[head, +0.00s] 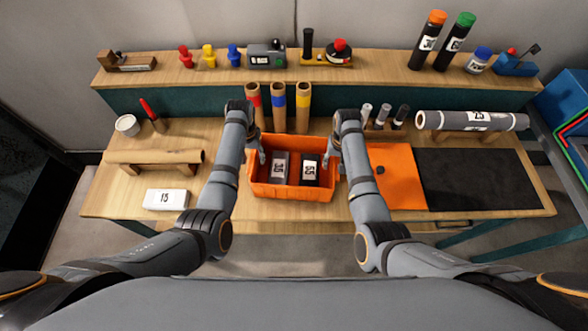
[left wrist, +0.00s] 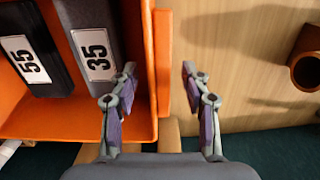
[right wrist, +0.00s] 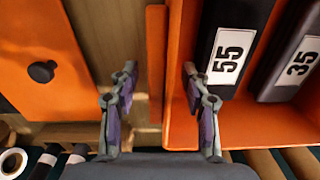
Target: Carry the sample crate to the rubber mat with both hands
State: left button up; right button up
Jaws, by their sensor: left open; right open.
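The sample crate (head: 290,193) is an open orange box on the middle of the table. A grey block marked 35 (head: 279,168) and a black block marked 55 (head: 310,170) lie in it. My left gripper (head: 258,156) is open at the crate's left end; in the left wrist view the crate's end rim (left wrist: 163,60) lies between its fingers. My right gripper (head: 329,161) is open at the right end; in the right wrist view the rim (right wrist: 156,60) lies between its fingers. The black rubber mat (head: 480,180) lies flat and bare at the table's right.
An orange panel with a black knob (head: 397,190) lies between crate and mat. Cardboard tubes (head: 278,108) stand behind the crate. A grey roll (head: 470,120) rests behind the mat. A white box (head: 166,199) and a brown roll (head: 153,157) are at left.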

pick_arm(q)
jog(key=shift+f, duration=0.2)
pick_arm(e)
jog(key=shift+f, duration=0.2)
pick_arm(q)
grip_shut()
pick_arm(e)
grip_shut()
pick_arm(q)
jog(key=shift+r, duration=0.15)
pick_arm(e)
jog(key=shift+r, duration=0.1)
